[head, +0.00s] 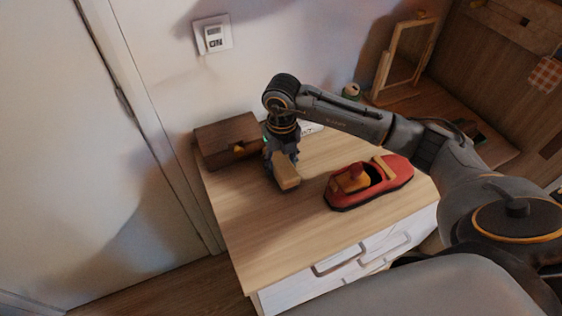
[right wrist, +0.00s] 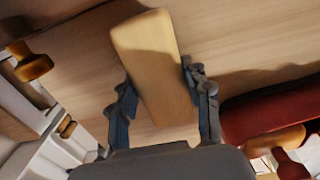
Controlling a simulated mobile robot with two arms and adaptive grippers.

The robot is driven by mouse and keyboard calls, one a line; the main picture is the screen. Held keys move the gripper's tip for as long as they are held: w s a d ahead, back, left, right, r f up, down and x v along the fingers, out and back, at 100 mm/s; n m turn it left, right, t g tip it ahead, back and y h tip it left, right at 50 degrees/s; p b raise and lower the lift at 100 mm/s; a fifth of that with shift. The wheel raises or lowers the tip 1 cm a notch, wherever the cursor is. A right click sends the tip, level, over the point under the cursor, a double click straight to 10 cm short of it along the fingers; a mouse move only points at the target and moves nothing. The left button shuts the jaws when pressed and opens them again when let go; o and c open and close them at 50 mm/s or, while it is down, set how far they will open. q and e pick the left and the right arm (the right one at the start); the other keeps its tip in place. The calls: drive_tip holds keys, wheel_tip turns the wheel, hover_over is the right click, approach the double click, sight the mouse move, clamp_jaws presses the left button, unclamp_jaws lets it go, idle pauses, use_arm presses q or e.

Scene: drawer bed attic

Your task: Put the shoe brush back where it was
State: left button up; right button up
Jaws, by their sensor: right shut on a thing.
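The shoe brush (head: 287,178), seen as a light wooden block, is in my right gripper (head: 281,160) above the dresser top. In the right wrist view the brush (right wrist: 150,50) runs lengthwise between the two fingers of my right gripper (right wrist: 160,88), which are shut on it. Its bristles are not visible. A dark brown wooden box (head: 222,134) stands just left of the gripper, against the wall. My left gripper is out of view.
A red toy boat (head: 388,184) sits on the dresser top (head: 245,235), right of the brush; it also shows in the right wrist view (right wrist: 255,112). The dresser's front left top is clear.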

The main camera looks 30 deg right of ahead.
sight(281, 162)
drive_tip(key=o, duration=1)
drive_tip(key=shift+f, duration=0.1)
drive_tip(key=shift+r, duration=0.35)
wheel_tip(281, 162, up, 12)
drive_tip(key=shift+f+b, duration=0.15)
drive_tip(key=shift+b, duration=0.55)
